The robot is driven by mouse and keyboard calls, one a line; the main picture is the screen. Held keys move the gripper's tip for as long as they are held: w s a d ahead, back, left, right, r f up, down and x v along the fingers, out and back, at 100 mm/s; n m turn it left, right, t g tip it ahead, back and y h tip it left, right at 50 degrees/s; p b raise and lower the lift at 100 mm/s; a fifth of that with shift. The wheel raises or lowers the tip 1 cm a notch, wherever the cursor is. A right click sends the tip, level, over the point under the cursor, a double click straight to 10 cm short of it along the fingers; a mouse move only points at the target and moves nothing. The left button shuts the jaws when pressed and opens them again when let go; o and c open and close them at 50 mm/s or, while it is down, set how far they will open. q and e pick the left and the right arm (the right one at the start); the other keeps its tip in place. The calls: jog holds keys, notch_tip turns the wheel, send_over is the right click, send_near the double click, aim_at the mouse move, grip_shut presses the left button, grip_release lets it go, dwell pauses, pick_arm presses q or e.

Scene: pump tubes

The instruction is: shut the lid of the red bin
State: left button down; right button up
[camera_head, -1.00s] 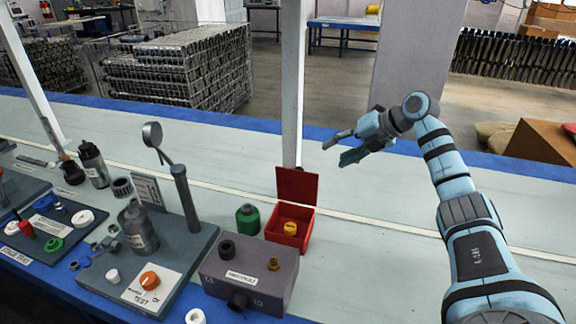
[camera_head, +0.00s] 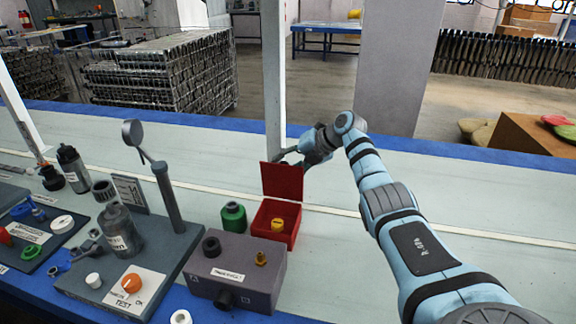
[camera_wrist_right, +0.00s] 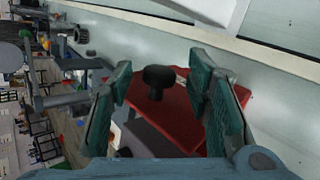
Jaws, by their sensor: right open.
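The red bin (camera_head: 292,238) stands on the bench with its red lid (camera_head: 283,183) raised upright at its back side. A yellow piece (camera_head: 277,224) is inside the bin. My right gripper (camera_head: 290,156) is behind the lid, near its top edge, partly hidden by it. In the right wrist view the open fingers of my right gripper (camera_wrist_right: 163,76) are either side of a black knob (camera_wrist_right: 158,78), with the red lid (camera_wrist_right: 182,125) beyond. I cannot tell whether the fingers touch the lid. My left gripper is not in view.
A green container (camera_head: 233,216) stands left of the bin, and a grey box with fittings (camera_head: 240,282) stands in front. A white post (camera_head: 274,70) rises behind the lid. The bench right of the bin is clear.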

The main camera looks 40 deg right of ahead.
grip_shut()
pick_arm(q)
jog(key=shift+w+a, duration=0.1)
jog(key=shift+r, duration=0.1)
